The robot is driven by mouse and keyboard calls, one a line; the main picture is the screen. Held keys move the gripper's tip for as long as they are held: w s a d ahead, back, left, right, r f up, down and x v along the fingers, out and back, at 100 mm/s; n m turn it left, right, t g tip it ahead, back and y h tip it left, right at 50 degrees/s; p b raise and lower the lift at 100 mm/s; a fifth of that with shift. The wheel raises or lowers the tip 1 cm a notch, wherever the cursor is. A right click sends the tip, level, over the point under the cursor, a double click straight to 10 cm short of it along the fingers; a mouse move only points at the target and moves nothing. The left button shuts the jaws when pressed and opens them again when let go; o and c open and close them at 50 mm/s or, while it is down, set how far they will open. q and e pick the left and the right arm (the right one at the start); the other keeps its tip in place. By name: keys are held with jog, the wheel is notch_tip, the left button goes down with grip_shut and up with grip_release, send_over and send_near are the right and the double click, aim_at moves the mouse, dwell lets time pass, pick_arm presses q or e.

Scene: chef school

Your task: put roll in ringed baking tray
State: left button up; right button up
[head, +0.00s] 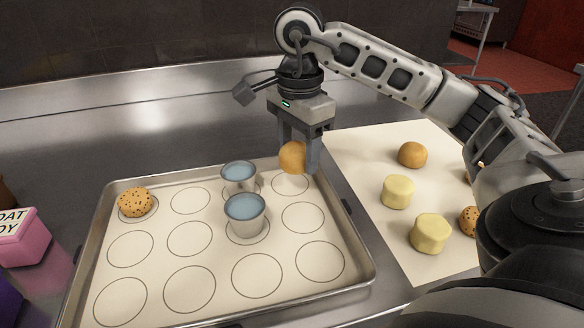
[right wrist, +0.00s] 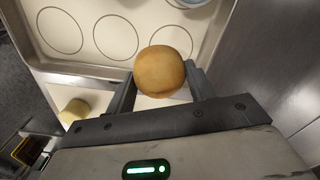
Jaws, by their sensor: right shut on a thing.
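My right gripper (head: 299,158) is shut on a round golden-brown roll (head: 292,157). It holds the roll above the far right corner of the ringed baking tray (head: 366,268), near the back right ring (head: 290,185). In the right wrist view the roll (right wrist: 160,71) sits between the two fingers, with the tray (right wrist: 85,67) beyond it. The tray is lined with a sheet of printed rings. Two metal cups with blue tops (head: 245,208) (head: 238,172) stand on rings. My left gripper is out of view.
A pale sheet (head: 362,158) on the right bears a brown roll (head: 413,154), two pale yellow dough pieces (head: 430,233) (head: 397,192) and a speckled roll (head: 469,221), partly behind my right arm. A pink box (head: 22,240) stands at the left edge. Several front rings are empty.

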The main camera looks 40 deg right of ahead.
aim_at(292, 183)
jog(key=shift+w+d+f, duration=0.1)
jog(key=shift+w+f, duration=0.45)
jog(key=shift+f, duration=0.05)
jog(key=f, duration=0.3)
jog(key=shift+w+d+f, duration=0.1)
jog(key=shift+w, duration=0.25)
jog(key=shift+f, duration=0.35)
jog(key=shift+f, duration=0.15)
jog(key=shift+f, duration=0.15)
jog(key=o, duration=1)
jog(key=shift+c, duration=0.2)
